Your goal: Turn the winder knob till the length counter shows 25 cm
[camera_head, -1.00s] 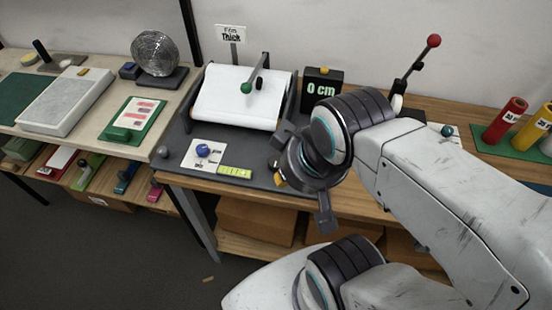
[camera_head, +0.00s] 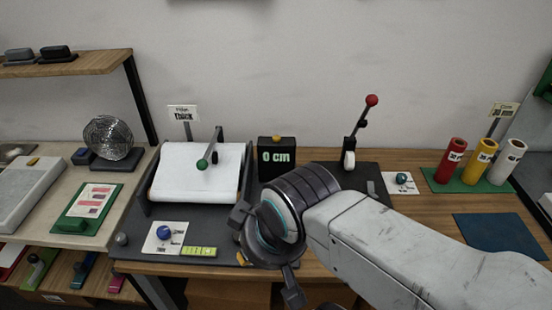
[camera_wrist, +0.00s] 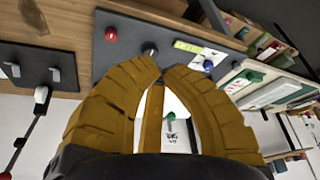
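The winder carries a white film sheet (camera_head: 200,172) and a crank with a green knob (camera_head: 202,164). The green knob also shows in the wrist view (camera_wrist: 169,115). The black length counter (camera_head: 276,157) behind reads "0 cm". In the wrist view a grey knob (camera_wrist: 150,48) and a red knob (camera_wrist: 111,34) stand on the dark board. My arm hides that part in the head view. My gripper (camera_wrist: 161,70) is above the board, its yellow fingertips together or nearly so, with nothing seen held. I cannot tell its exact height.
A blue knob (camera_head: 164,232) on a white card and a yellow-green label (camera_head: 198,252) are at the board's front. A red-tipped lever (camera_head: 371,101) stands behind my arm. Coloured rolls (camera_head: 484,156) stand on the right. A blue mat (camera_head: 497,234) lies bare there.

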